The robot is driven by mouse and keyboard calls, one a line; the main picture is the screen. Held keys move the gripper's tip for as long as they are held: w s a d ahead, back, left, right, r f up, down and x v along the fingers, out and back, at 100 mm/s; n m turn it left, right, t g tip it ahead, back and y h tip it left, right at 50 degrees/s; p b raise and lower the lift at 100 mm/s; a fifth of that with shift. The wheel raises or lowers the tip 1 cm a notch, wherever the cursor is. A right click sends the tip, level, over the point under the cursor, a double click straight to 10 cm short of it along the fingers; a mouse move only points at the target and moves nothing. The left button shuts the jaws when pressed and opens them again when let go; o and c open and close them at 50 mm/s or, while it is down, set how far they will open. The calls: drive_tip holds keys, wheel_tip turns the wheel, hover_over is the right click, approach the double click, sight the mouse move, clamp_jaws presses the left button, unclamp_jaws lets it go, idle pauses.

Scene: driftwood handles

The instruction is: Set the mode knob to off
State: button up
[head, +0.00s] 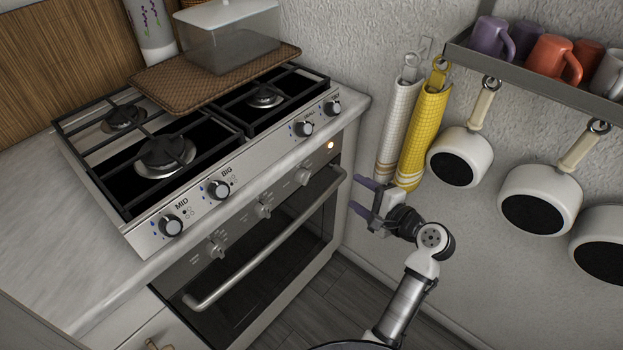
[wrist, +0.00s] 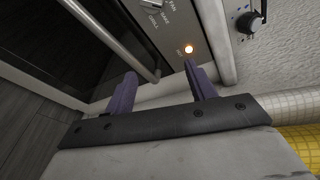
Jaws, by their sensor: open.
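The oven's control panel carries three pale knobs below the hob. The knob nearest the orange light (head: 303,176) appears to be the mode knob, as the wrist view shows mode words such as FAN and GRILL (wrist: 157,14) near that light. Its pointer setting is too small to read, and the wrist view cuts the knob off at the top. My gripper (head: 353,196) has purple fingers and is open and empty. It is right of the oven's front, apart from the knob. In the wrist view, my gripper (wrist: 159,70) has the panel and handle beyond its fingers.
The oven handle (head: 265,245) sticks out below the knobs. Dark hob knobs (head: 304,128) line the front edge above. Yellow (head: 425,130) and white towels (head: 398,120) hang close behind my gripper. Pans (head: 540,195) hang at right. The floor before the oven is clear.

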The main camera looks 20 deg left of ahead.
sight(304, 177)
drive_tip(key=s+m+g+y, duration=0.2)
drive_tip(key=s+m+y, duration=0.1)
drive_tip(key=s+y, duration=0.1)
drive_tip(key=p+x, duration=0.1)
drive_tip(key=x, duration=0.3)
drive_tip(key=p+x, duration=0.1)
drive_tip(key=x, duration=0.4)
drive_tip(key=f+p+x, duration=0.1)
drive_tip(key=x, duration=0.3)
drive_tip(key=shift+a+r, duration=0.1)
drive_tip(key=shift+a, duration=0.05)
drive_tip(key=shift+c, duration=0.3)
drive_tip(key=c, duration=0.9)
drive_tip(key=n+b, duration=0.5)
drive_tip(key=shift+f, duration=0.2)
drive_tip(key=shift+r+n+b, duration=0.2)
drive_tip(key=shift+n+b, duration=1.5)
drive_tip(key=shift+n, duration=0.1)
